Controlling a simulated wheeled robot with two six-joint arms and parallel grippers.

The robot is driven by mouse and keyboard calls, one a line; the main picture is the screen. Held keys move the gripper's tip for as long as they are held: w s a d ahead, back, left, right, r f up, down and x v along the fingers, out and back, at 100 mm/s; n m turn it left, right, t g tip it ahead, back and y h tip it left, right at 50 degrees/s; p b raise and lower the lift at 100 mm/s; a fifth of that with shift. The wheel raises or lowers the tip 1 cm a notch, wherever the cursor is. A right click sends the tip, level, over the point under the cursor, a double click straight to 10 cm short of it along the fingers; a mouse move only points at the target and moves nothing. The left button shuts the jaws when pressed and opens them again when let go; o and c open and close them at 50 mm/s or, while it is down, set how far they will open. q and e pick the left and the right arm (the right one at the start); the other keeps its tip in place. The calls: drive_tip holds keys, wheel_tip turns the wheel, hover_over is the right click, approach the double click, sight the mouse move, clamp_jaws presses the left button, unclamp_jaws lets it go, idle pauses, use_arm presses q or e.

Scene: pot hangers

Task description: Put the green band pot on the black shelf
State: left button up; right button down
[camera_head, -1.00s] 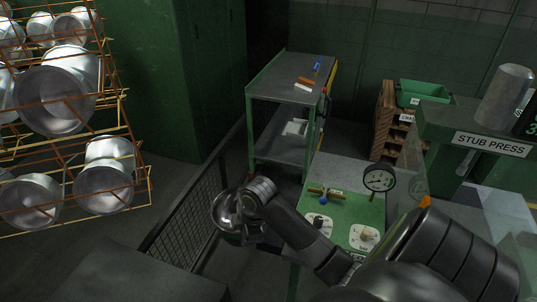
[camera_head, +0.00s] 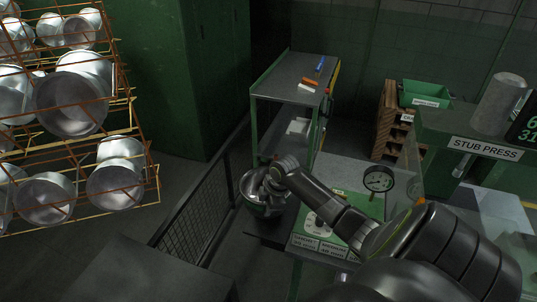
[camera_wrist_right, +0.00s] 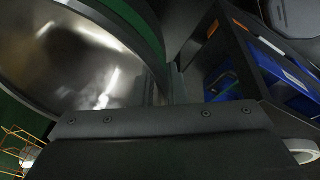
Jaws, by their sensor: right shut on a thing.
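The green band pot (camera_head: 258,207) is a shiny metal pot in my right gripper (camera_head: 270,184), left of the control panel in the head view. The wrist view shows its bright inside (camera_wrist_right: 75,62) and the green band (camera_wrist_right: 137,22) along its wall. My right gripper (camera_wrist_right: 165,88) is shut on the wall of the pot. A dark flat ledge (camera_head: 272,236) shows just below the pot; I cannot tell whether they touch or whether this is the black shelf. My left gripper is out of view.
An orange wire rack (camera_head: 128,140) with several metal pots stands at left. A mesh fence (camera_head: 190,222) runs left of the pot. A green-framed cart (camera_head: 252,115) stands behind, and the stub press (camera_head: 487,148) at right. A dark surface (camera_head: 140,272) fills the lower left.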

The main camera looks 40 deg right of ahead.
drive_tip(key=shift+s+d+p+x, duration=0.1)
drive_tip(key=shift+s+p+x, duration=0.15)
drive_tip(key=shift+x, duration=0.9)
drive_tip(key=shift+s+d+p+x, duration=0.1)
drive_tip(key=shift+s+d+x, duration=0.1)
drive_tip(key=shift+x, duration=0.95)
drive_tip(key=shift+a+f, duration=0.1)
drive_tip(key=shift+f, duration=0.05)
drive_tip(key=c, duration=1.9)
unclamp_jaws()
drive_tip(key=shift+s+f, duration=0.1)
drive_tip(key=shift+f, duration=0.05)
drive_tip(key=o, duration=0.4)
drive_tip(key=shift+o, duration=0.2)
